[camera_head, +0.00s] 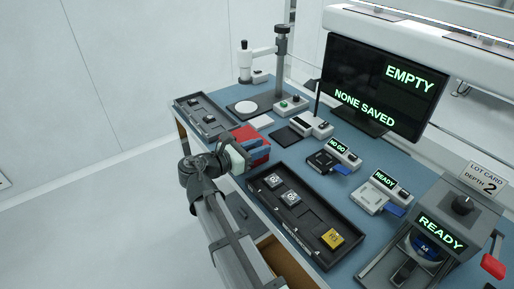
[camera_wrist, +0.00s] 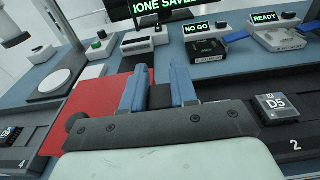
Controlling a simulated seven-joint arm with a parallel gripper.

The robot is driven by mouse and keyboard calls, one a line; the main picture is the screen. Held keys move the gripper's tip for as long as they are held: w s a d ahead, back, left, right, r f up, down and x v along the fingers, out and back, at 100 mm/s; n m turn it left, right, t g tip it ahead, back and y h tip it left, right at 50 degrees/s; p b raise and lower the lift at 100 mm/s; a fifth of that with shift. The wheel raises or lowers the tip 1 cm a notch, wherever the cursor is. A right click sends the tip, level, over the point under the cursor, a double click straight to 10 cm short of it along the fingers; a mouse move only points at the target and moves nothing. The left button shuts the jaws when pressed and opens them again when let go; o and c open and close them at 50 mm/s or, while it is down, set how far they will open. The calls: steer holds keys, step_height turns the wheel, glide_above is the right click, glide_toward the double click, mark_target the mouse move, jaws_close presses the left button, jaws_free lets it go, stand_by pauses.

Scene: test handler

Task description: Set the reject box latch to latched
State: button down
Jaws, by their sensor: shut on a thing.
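The reject box is the red box (camera_head: 243,132), near the left front part of the bench. Its red top also shows in the wrist view (camera_wrist: 100,105), left of and around my fingers. My gripper (camera_head: 260,153) is at the near side of the box. In the wrist view my gripper's two blue fingers (camera_wrist: 160,90) stand close together on a small dark grey piece (camera_wrist: 161,98), which appears to be the latch. The fingers and gripper body hide most of it, so I cannot tell its setting.
A black tray (camera_head: 322,249) with several chips lies right of my gripper. Another dark tray (camera_head: 184,103) is at the left. A microscope stand (camera_head: 280,65) is behind the box. Test sockets with NO GO (camera_head: 340,146) and READY (camera_head: 384,181) displays stand further right.

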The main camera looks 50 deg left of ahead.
steer(key=shift+d, duration=0.15)
steer(key=c, duration=0.9)
jaws_free()
steer(key=shift+s, duration=0.1)
steer(key=s, duration=0.4)
steer(key=s+r, duration=0.1)
steer(key=s, duration=0.8)
steer(key=shift+s+r, duration=0.25)
steer(key=shift+s, duration=0.05)
